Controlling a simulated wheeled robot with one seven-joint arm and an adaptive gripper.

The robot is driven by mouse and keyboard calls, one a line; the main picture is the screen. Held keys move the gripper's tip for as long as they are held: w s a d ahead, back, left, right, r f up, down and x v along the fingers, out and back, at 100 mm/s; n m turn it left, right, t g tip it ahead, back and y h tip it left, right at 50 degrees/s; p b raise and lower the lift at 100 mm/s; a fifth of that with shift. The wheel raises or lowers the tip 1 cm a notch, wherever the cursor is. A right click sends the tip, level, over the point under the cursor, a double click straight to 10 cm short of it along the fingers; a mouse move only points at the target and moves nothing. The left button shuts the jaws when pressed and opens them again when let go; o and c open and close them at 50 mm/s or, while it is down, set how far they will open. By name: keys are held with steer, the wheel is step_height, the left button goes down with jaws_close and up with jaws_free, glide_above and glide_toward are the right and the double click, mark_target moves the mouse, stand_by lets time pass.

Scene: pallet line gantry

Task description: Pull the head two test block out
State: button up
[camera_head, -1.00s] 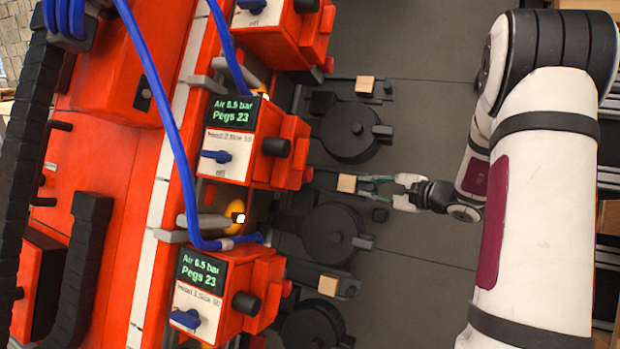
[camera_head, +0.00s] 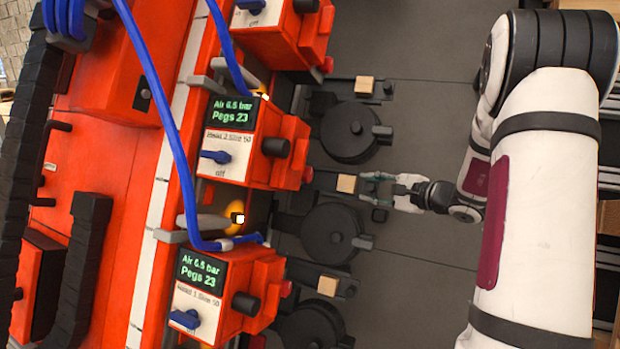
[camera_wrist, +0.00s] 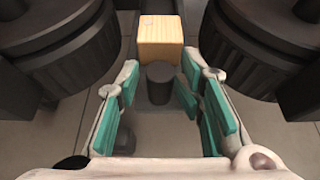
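A small light wooden block (camera_head: 346,183) sits on a dark bracket beside the head two control box (camera_head: 245,145). In the wrist view the block (camera_wrist: 161,37) is straight ahead, beyond the fingertips. My gripper (camera_head: 368,188) is just right of the block in the head view. Its teal-padded fingers are spread apart and empty, and they also show in the wrist view (camera_wrist: 160,82). A short dark knob (camera_wrist: 160,84) stands between the fingertips, in front of the block. The fingers do not visibly touch the block.
Dark round drums lie on both sides, one above (camera_head: 349,131) and one below (camera_head: 330,233). Similar wooden blocks sit at the upper (camera_head: 365,85) and lower (camera_head: 328,285) brackets. A head one box (camera_head: 215,290) stands below. Blue hoses (camera_head: 165,110) hang left. Grey floor is clear between drums and arm.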

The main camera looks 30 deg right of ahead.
steer(key=shift+s+d+f, duration=0.15)
steer(key=shift+s+d, duration=0.05)
steer(key=shift+d, duration=0.4)
steer(key=shift+v, duration=1.05)
steer(key=shift+p+v, duration=0.45)
steer(key=shift+v, duration=0.7)
steer(key=shift+a+p+v, duration=0.15)
steer(key=shift+p+v, duration=0.05)
steer(key=shift+v, duration=0.85)
steer(key=shift+a+p+v, duration=0.15)
steer(key=shift+p+v, duration=0.05)
steer(key=shift+v, duration=0.8)
steer(key=shift+s, duration=0.1)
steer(key=s+a+r+p, duration=0.2)
steer(key=s+r, duration=0.2)
steer(key=s, duration=0.5)
steer(key=shift+p, duration=0.35)
